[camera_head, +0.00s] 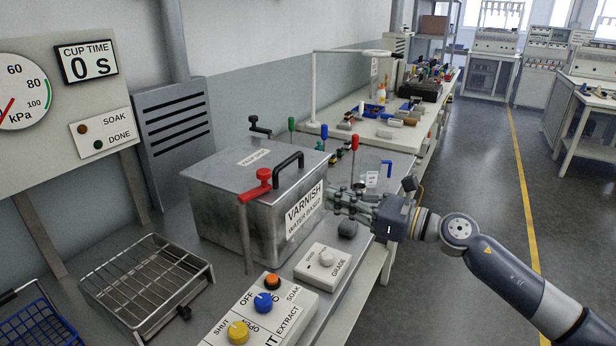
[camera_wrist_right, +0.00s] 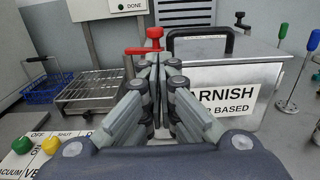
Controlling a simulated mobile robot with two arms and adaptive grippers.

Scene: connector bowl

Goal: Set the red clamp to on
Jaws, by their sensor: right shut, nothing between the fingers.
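The red clamp (camera_head: 257,186) sits at the front left corner of the grey metal varnish tank (camera_head: 222,212). It has a horizontal red arm and a round knob on top. The tank's lid is down and carries a black handle (camera_head: 288,160). My right gripper (camera_head: 335,200) is shut and empty, to the right of the tank's varnish label in the head view. In the right wrist view the red clamp (camera_wrist_right: 143,50) shows beyond the fingertips (camera_wrist_right: 155,70), which partly cover its lower part. Contact with the clamp is not visible. My left gripper is not in view.
A black clamp (camera_head: 260,126) stands at the lid's back edge. A control panel (camera_head: 285,318) with coloured knobs and a grade box (camera_head: 322,270) lie in front of the tank. A wire rack (camera_head: 150,285) and blue basket (camera_head: 42,328) stand at left. Coloured-handled upright rods stand at right.

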